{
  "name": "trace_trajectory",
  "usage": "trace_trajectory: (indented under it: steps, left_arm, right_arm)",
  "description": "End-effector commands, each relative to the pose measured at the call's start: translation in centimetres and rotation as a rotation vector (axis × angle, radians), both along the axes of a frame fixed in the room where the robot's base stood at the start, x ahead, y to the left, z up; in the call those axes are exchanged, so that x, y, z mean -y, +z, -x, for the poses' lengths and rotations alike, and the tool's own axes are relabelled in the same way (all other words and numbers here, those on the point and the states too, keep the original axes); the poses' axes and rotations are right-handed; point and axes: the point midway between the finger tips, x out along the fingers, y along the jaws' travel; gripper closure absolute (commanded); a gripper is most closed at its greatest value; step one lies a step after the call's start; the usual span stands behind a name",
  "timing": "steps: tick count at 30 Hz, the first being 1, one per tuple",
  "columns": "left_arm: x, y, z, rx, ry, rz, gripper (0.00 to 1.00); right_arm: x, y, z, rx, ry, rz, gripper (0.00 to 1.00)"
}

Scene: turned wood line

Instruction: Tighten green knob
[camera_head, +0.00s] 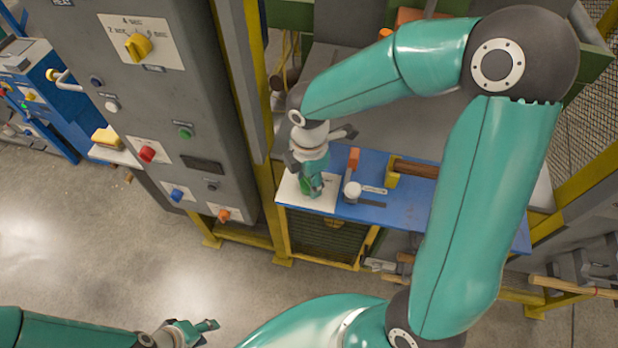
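A small bright green thing (305,187), which looks like the green knob, shows at the white plate (325,203) on the left end of the blue bench top. It is mostly hidden by my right gripper (312,188). That gripper points down at it, with a finger beside its right side. Whether the fingers are closed on it is not clear. My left gripper (207,327) is low at the bottom left over the floor, far from the bench, with nothing visible in it. Its finger opening is too small to tell.
A grey control cabinet (185,70) with a yellow selector (138,46), a green button (185,132) and a red button (147,154) stands left of the bench. A hammer-like tool (352,190) and a wooden piece (415,168) lie on the blue top (410,212). Open floor lies in front.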

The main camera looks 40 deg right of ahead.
Motion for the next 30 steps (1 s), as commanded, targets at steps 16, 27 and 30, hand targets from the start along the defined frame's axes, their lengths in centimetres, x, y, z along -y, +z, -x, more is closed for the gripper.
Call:
trace_trajectory:
  steps: [16,27,30]
  left_arm:
    - [0.0,-0.7,0.0,0.0,0.0,0.0,0.6]
    - [0.0,-2.6,0.0,0.0,0.0,0.0,0.6]
    - [0.0,-3.2,0.0,0.0,0.0,0.0,0.6]
  right_arm:
    - [0.0,-0.1,-0.1,0.004,-0.073,0.0,0.92]
    - [0.0,-0.2,-0.2,0.006,-0.346,0.0,0.92]
    - [0.0,-0.2,-0.2,0.005,-0.44,0.0,0.92]
